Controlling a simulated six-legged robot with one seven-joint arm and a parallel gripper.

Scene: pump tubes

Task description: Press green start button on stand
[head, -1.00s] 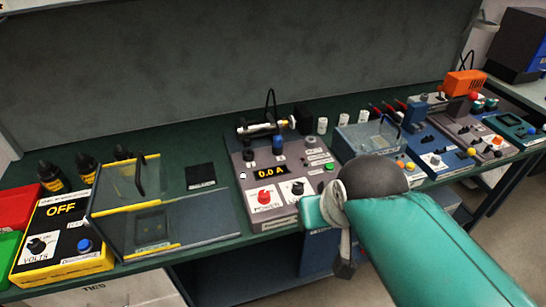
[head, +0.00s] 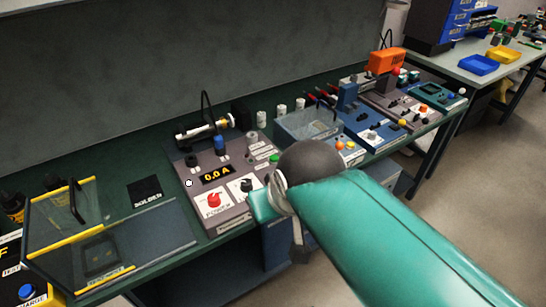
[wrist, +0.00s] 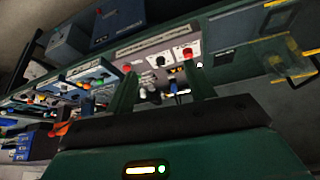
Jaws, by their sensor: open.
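In the head view, a grey stand (head: 225,172) with a "0.0 A" display sits on the bench left of my arm. A small green button (head: 274,157) is on its right side, close to the dark joint of my arm. A red knob (head: 213,200) and a black knob are on its front panel. In the wrist view, my gripper (wrist: 160,72) has two fingers spread apart with nothing held. The stand's panel (wrist: 170,58) shows beyond the fingertips, tilted in the picture. I cannot make out the green button there. In the head view, my arm mostly hides the gripper.
A clear box (head: 308,124) and blue and grey devices stand right of the grey stand. A yellow-edged glass case (head: 110,265) stands at its left. A black mat (head: 145,190) lies between. Open floor (head: 440,225) lies in front of the bench.

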